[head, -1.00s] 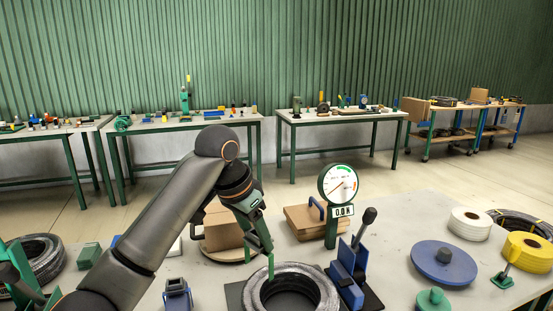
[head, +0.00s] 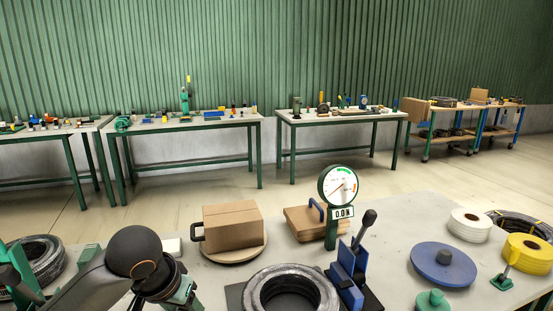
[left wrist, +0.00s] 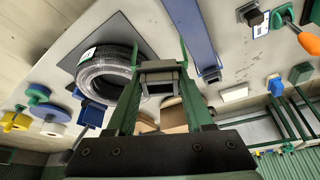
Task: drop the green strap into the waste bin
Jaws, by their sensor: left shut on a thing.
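I cannot make out a waste bin. My right gripper is not in view.
A blue clamp with a black-knobbed lever (head: 348,276) and a dial gauge (head: 338,186) stand by the coil. A cardboard box (head: 232,225) is behind. A blue disc (head: 444,264) and white and yellow spools are at right. A long blue piece (left wrist: 191,32) lies near the fingertips.

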